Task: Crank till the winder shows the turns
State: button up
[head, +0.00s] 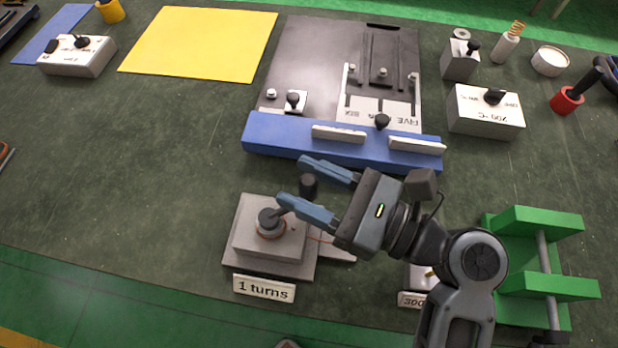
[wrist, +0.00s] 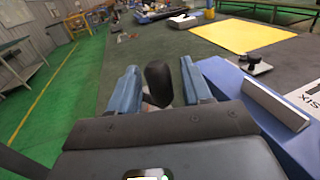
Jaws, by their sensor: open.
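The winder (head: 246,238) is a grey box on a wider plate, near the front middle of the table. Its sign (head: 264,288) reads "1 turns". A round dark hub with a copper-coloured ring (head: 270,224) sits on top, and a thin reddish wire leads off to the right. The crank's black knob (head: 308,185) stands upright; it also shows in the wrist view (wrist: 158,84). My gripper (head: 303,178) is open, with a blue finger on either side of the knob. In the wrist view the knob stands between the fingers, with gaps beside it. One finger hides part of the crank arm.
A blue-fronted fixture (head: 280,137) lies just behind my gripper. A green stand (head: 545,222) is at right, and a white box marked 200 °C (head: 484,112) is behind it. A yellow sheet (head: 200,43) lies at the back left. The table left of the winder is clear.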

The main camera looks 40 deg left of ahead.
jog(key=shift+c, duration=0.3)
grip_shut()
dwell(0.3)
